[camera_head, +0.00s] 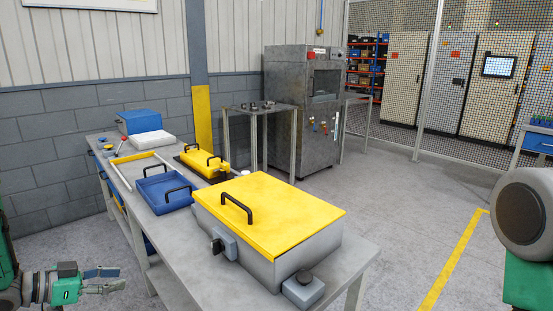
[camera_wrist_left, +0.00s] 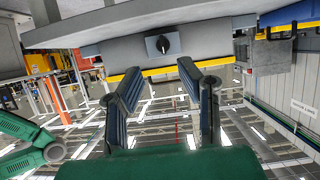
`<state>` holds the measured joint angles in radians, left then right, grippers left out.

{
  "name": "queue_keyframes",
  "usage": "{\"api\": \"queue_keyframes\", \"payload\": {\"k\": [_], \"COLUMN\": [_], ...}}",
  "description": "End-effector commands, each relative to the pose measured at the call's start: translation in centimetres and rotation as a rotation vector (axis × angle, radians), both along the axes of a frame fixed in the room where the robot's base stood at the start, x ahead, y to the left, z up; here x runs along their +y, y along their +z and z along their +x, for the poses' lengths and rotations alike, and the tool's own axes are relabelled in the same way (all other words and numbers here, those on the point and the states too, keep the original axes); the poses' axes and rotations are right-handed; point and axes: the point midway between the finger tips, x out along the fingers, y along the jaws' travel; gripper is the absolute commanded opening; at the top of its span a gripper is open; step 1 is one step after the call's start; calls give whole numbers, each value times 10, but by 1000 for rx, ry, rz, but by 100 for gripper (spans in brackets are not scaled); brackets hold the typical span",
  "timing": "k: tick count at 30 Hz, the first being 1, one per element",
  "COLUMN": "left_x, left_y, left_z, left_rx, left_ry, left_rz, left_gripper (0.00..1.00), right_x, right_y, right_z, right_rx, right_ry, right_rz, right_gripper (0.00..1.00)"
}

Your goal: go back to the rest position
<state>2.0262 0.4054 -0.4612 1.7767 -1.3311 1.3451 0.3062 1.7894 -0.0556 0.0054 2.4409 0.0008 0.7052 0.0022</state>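My left gripper (camera_head: 103,279) is at the lower left of the head view, beside the left side of the table and below its top. In the left wrist view its two fingers (camera_wrist_left: 162,95) stand apart with nothing between them. My right gripper does not show; only a rounded part of my right arm (camera_head: 522,207) is at the right edge. The grey box with a yellow lid (camera_head: 270,212) sits closed on the near end of the table (camera_head: 210,274). The wrist view shows a grey box with a black knob (camera_wrist_left: 162,45) beyond the fingers.
A blue tray (camera_head: 165,190) and a yellow case (camera_head: 203,163) lie farther back on the table. A blue box (camera_head: 143,121) stands at the far end. A grey machine (camera_head: 303,105) stands behind. The floor right of the table is clear, with a yellow line (camera_head: 452,262).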

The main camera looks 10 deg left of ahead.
Motion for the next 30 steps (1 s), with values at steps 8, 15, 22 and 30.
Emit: {"api": "queue_keyframes", "payload": {"k": [8,15,22,30], "left_x": [-18,-50,-99,-154], "left_y": [-27,-67,-127,-187], "left_z": [2,-12,-65,-223], "left_rx": [51,157,386,835], "left_ry": [81,206,358,516], "left_rz": [-3,18,93,307], "left_gripper": [32,32,32,32], "right_x": [-1,-1,-1,-1], "right_y": [-2,-6,-11,-18], "right_z": [0,0,0,0], "right_rx": [0,-1,0,0], "right_ry": [-2,-1,-1,-1], "right_rz": [-1,-1,-1,-1], "right_gripper": [0,0,0,0]}}
